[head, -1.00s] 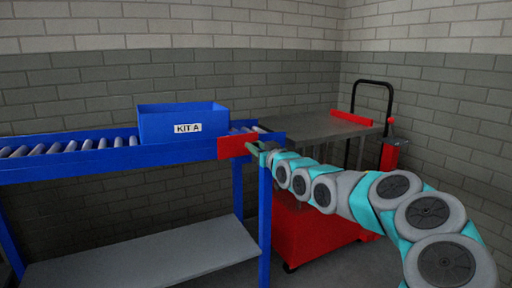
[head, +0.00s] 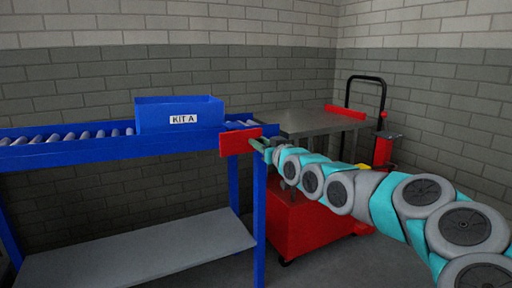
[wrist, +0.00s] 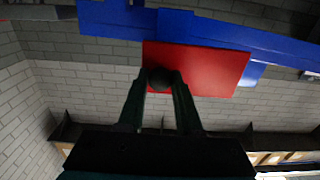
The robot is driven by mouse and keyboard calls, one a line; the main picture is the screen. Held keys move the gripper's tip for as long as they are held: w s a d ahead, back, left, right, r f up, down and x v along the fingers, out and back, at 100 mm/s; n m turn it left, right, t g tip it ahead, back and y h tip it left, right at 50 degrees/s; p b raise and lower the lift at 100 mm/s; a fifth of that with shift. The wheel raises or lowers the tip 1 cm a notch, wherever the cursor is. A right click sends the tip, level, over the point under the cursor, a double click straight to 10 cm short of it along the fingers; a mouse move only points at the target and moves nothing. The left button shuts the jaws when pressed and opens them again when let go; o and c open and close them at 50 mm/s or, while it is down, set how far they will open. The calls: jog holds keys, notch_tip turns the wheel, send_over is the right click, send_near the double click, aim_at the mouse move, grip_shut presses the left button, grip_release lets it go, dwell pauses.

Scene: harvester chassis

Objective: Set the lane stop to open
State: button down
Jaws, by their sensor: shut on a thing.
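The lane stop is a red plate (head: 236,141) at the right end of the blue roller conveyor (head: 75,155). It also shows in the wrist view (wrist: 215,70), in front of the blue rail and slightly angled to it. A dark round knob (wrist: 160,79) sits near one end of the plate. My gripper (head: 267,152) reaches in from the right. Its fingers (wrist: 160,82) are closed around the knob. In the head view the knob is hidden by the fingers.
A blue bin labelled KIT A (head: 178,115) stands on the rollers left of the plate. A cart with a grey top (head: 310,122) and red base (head: 300,225) stands behind my arm. A grey shelf (head: 140,250) lies under the conveyor.

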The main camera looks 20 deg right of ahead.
jog(key=s+b, duration=0.1)
jog(key=s, duration=0.2)
jog(key=shift+s+b, duration=0.1)
jog(key=shift+b, duration=0.2)
jog(key=c, duration=0.7)
grip_release()
jog(key=shift+c, duration=0.2)
jog(key=s+b, duration=0.1)
jog(key=s, duration=0.6)
jog(key=shift+s+d, duration=0.15)
jog(key=shift+s, duration=0.25)
